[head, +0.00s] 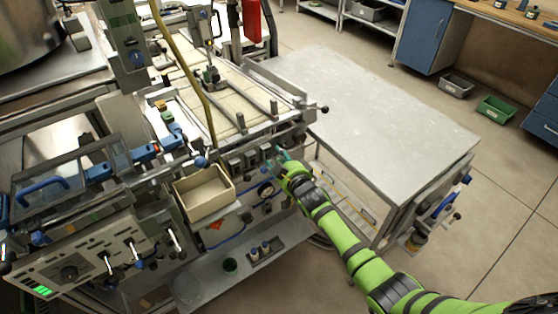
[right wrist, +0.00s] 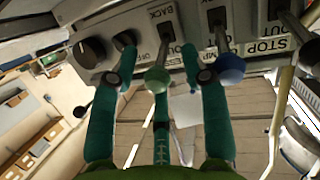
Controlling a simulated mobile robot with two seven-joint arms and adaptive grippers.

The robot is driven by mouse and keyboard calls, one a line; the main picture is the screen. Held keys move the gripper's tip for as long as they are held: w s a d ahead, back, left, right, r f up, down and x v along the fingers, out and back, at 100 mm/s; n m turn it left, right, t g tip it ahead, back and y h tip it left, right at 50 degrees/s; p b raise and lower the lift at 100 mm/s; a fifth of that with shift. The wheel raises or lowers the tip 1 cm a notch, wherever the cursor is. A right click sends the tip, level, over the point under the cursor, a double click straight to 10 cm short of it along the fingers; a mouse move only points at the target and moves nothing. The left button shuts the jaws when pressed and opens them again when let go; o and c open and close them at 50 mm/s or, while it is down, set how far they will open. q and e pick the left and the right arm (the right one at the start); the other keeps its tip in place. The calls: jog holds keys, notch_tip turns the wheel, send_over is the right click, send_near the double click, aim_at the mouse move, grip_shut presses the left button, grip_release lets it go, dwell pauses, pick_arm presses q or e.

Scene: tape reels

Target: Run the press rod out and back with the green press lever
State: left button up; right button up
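The green press lever (right wrist: 157,80) has a green ball knob on a dark stem and hangs from the grey panel in the right wrist view, below a BACK label. My right gripper (right wrist: 158,45) is open, with its teal fingers spread on either side of the green knob and gaps between. In the head view the right gripper (head: 283,158) is at the machine's front control panel, and its hand hides the lever there. I cannot pick out the press rod with certainty. My left gripper is not in view.
A blue-knobbed lever (right wrist: 230,68) hangs just right of my right finger, close to it. Dark dials (right wrist: 90,51) sit left of the levers. In the head view an open bin (head: 204,193) juts out left of the hand, and a bare metal table (head: 380,110) stands right.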

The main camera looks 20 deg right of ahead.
jog(key=shift+s, duration=0.15)
jog(key=shift+s+d, duration=0.1)
jog(key=shift+s, duration=0.2)
jog(key=v, duration=1.1)
jog(key=shift+r, duration=0.1)
